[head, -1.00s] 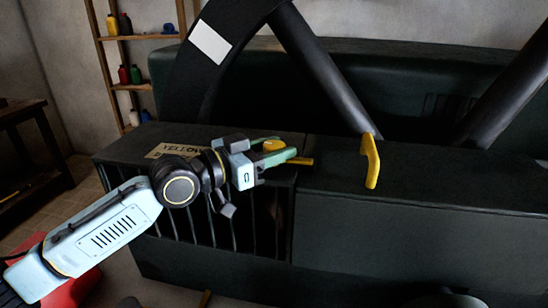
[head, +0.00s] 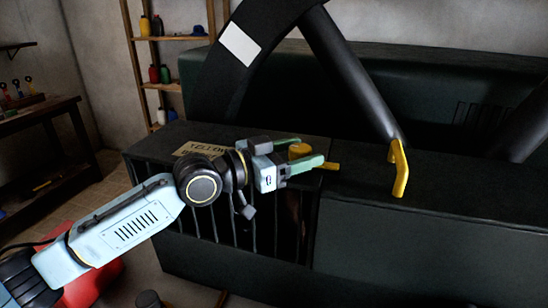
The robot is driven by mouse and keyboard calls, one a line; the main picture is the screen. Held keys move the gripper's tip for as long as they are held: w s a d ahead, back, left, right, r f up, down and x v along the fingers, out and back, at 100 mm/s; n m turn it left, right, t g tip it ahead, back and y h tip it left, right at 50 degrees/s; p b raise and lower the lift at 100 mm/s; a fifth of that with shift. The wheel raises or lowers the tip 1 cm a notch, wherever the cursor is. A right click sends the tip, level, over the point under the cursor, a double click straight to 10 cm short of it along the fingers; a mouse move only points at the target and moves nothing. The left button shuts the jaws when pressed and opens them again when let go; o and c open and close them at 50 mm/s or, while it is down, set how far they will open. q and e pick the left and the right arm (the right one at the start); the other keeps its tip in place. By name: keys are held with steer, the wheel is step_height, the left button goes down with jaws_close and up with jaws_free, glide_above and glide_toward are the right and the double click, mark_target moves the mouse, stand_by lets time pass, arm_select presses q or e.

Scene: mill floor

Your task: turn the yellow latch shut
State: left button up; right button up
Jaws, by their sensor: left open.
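The yellow latch (head: 300,149) is a round yellow knob with a short bar (head: 333,166), on top of a dark machine housing near the seam between two panels. The bar points right, toward the seam. My left gripper (head: 312,148) is open, its green fingers pointing right. One finger shows behind the knob and one in front of it; the front finger hides part of the latch. I cannot tell whether either finger touches it. My right gripper is not in view.
A yellow handle (head: 400,170) stands on the right panel near a thick dark slanted bar (head: 350,75). A label (head: 203,149) lies on the housing behind my left wrist. Shelves (head: 170,88) with bottles and a wooden bench (head: 45,150) stand at the left.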

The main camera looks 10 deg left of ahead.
arm_select(q)
steer(key=b+v, duration=0.2)
steer(key=v, duration=1.1)
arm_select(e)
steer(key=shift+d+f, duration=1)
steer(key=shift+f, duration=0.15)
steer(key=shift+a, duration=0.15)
